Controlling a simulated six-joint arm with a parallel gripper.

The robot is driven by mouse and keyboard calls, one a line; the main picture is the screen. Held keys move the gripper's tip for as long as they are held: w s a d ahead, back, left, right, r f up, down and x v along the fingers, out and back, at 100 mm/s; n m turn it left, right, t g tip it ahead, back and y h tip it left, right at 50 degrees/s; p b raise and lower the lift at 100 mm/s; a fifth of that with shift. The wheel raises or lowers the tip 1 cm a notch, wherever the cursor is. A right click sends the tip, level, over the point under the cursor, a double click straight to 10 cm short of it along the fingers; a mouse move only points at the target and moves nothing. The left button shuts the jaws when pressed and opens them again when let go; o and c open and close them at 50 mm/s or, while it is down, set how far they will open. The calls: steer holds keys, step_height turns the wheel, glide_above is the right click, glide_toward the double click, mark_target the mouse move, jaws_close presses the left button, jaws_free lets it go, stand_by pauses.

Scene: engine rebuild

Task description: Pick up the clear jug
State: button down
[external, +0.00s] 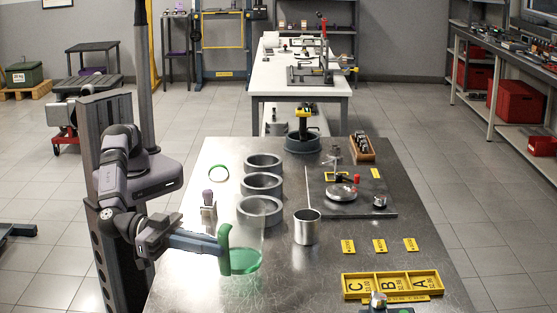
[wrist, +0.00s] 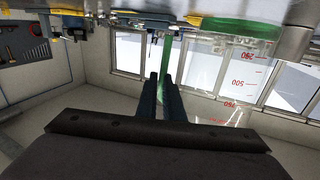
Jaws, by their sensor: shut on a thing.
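The clear jug (external: 248,238) has a see-through body, a green base and a green handle. It is upright at the near left of the steel bench in the external view. My gripper (external: 222,243) reaches it from the left and is shut on the green handle. In the wrist view the picture is upside down: my gripper's two dark fingers (wrist: 166,88) close around the handle, and the jug (wrist: 240,85) with red volume marks is to their right. I cannot tell whether the base touches the bench.
A steel cup (external: 307,228) stands to the right of the jug. Several grey rings (external: 262,184) stand behind it, with a purple-topped item (external: 208,207) and a green ring (external: 227,176). A yellow tray (external: 345,286) lies at the near right. The near middle of the bench is clear.

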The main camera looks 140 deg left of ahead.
step_height(320, 180, up, 8)
stand_by(0.8)
steer(key=shift+r, duration=0.15)
